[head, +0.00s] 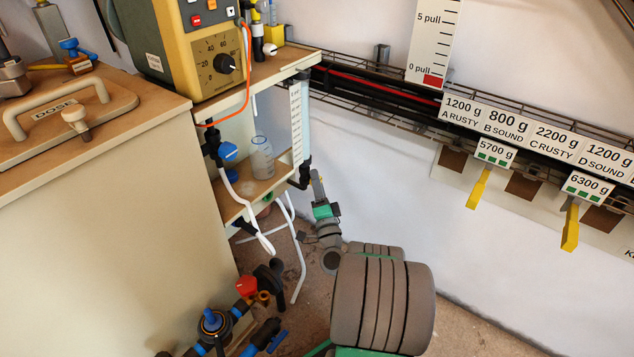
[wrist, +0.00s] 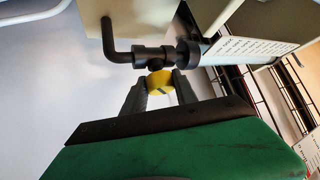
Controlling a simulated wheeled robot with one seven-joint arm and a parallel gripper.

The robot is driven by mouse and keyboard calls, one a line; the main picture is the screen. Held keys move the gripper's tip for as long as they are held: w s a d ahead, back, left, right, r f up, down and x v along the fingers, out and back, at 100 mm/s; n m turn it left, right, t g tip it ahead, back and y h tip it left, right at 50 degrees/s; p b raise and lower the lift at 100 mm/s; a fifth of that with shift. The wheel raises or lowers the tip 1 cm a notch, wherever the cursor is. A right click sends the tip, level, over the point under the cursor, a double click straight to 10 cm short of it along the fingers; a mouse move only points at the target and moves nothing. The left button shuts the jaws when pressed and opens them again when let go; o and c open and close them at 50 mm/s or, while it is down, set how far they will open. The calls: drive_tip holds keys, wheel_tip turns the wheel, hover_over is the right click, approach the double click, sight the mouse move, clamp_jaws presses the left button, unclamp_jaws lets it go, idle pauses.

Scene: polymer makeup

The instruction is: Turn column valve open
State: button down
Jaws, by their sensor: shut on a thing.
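The column (head: 303,125) is a pale upright tube with a scale strip, at the shelf's right end in the head view. In the wrist view the tube (wrist: 213,20) runs into a black valve body (wrist: 152,56) with a bent black pipe. My gripper (wrist: 159,88) is shut on the knob, one grey finger on each side. In the head view my gripper (head: 317,184) is just below the black elbow (head: 299,180); the knob is mostly hidden there.
A shelf unit (head: 262,187) with a clear bottle (head: 261,158) stands left of the column. White hoses (head: 297,260) hang below it. A red-knobbed valve (head: 246,287) and blue-handled pipework (head: 213,322) are low in front. A wire rack (head: 375,90) runs right along the wall.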

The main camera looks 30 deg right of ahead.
drive_tip(key=shift+n+t+y, duration=0.4)
drive_tip(key=shift+n+t, duration=0.2)
drive_tip(key=shift+n, duration=0.3)
drive_tip(key=c, duration=1)
unclamp_jaws()
drive_tip(key=shift+r, duration=0.1)
